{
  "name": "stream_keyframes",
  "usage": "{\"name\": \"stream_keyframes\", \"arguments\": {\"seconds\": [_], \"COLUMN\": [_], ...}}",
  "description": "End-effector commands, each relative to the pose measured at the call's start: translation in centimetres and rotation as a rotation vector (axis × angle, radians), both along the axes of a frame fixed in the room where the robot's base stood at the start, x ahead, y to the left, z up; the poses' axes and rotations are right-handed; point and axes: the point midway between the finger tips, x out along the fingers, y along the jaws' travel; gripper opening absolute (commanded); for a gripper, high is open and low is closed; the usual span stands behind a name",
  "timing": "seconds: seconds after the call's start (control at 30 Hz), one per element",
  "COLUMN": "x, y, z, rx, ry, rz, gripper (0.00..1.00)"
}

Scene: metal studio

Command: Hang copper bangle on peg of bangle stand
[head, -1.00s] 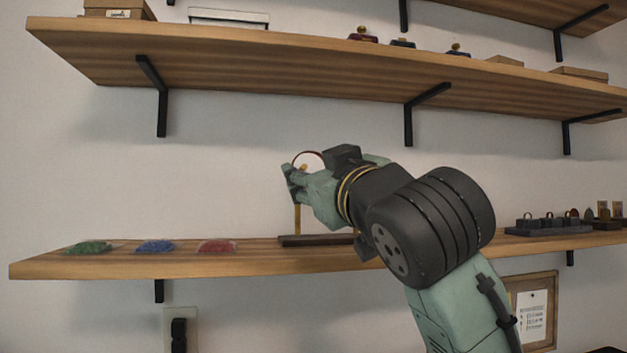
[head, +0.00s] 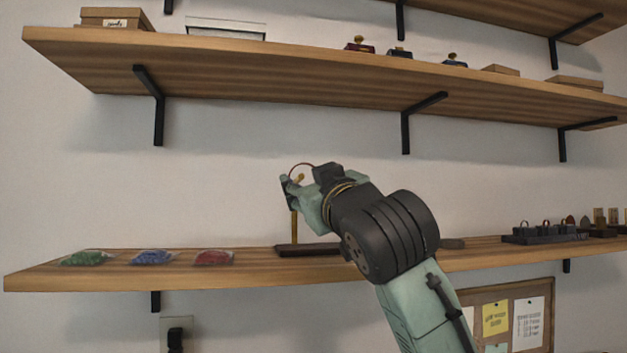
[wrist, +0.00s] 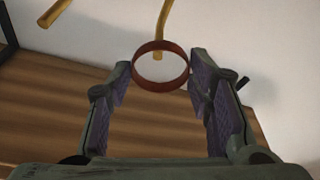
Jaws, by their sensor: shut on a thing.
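The copper bangle (wrist: 160,86) is a reddish-brown ring held between the two fingertips of my gripper (wrist: 160,80) in the wrist view. In the head view its upper arc (head: 301,165) shows above my gripper (head: 290,184). The bangle stand has a dark base (head: 289,250) on the lower shelf and a brass post (head: 294,227). In the wrist view a brass peg (wrist: 164,22) runs down to the bangle, and its end shows within the ring's outline. I cannot tell whether the peg passes through the ring. Another brass piece (wrist: 55,12) is at upper left.
The lower shelf (head: 120,278) carries green (head: 86,258), blue (head: 152,257) and red (head: 213,258) bags on the left. Dark display stands (head: 540,236) are on the right. The upper shelf (head: 270,75) with its black brackets (head: 404,130) is above my arm.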

Motion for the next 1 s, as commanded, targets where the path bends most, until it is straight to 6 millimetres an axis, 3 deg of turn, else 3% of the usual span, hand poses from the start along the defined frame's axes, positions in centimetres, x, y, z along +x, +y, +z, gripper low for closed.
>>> {"name": "stream_keyframes", "arguments": {"seconds": [0.63,1.0], "x": [5.0,5.4], "y": [1.0,1.1], "z": [-0.2,-1.0], "rx": [0.000,0.000], "ry": [0.002,0.000], "rz": [-0.001,-0.001], "gripper": [0.20,0.20]}}
